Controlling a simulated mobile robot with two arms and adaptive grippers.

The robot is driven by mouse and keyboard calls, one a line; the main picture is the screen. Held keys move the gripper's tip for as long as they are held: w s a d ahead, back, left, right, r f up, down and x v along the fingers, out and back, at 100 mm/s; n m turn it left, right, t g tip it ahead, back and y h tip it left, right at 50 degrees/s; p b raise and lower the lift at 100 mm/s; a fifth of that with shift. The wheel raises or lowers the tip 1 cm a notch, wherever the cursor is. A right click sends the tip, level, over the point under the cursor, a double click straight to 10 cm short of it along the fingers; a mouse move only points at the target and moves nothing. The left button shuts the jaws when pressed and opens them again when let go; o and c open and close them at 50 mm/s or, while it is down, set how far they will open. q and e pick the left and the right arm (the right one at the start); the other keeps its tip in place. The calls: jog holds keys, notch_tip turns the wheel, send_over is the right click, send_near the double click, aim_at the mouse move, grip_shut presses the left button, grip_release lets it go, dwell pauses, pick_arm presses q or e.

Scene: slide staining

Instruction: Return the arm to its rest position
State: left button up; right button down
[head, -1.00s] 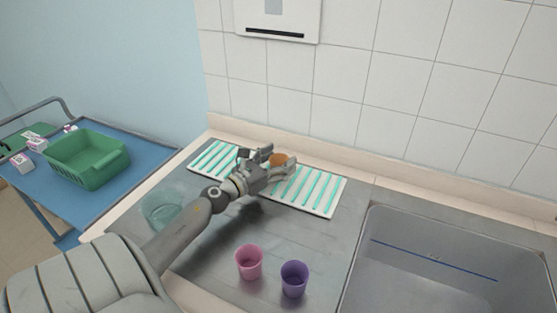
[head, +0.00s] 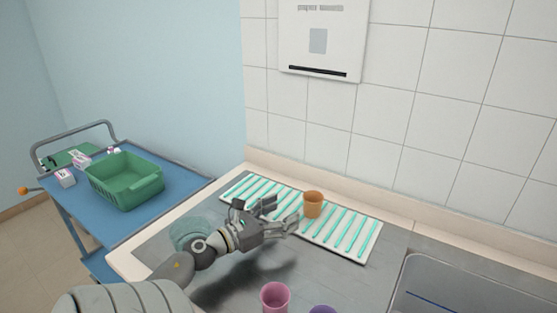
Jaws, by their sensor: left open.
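My left gripper (head: 284,214) is open and empty. Its arm comes in from the lower left and the fingers reach over the near side of the white rack with green strips (head: 372,246). An orange cup (head: 313,204) stands upright on the rack, just beyond and to the right of the fingertips, apart from them as far as I can tell. My right gripper is not in view.
A pink cup (head: 275,297) and a purple cup (head: 322,310) stand at the front of the counter. A clear glass bowl (head: 186,232) is behind my left arm. A sink (head: 440,290) is at the right. A blue cart (head: 85,205) with a green basket (head: 125,184) stands left.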

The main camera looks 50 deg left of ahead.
pick_arm(q)
jog(key=shift+s, duration=0.3)
dwell(0.4)
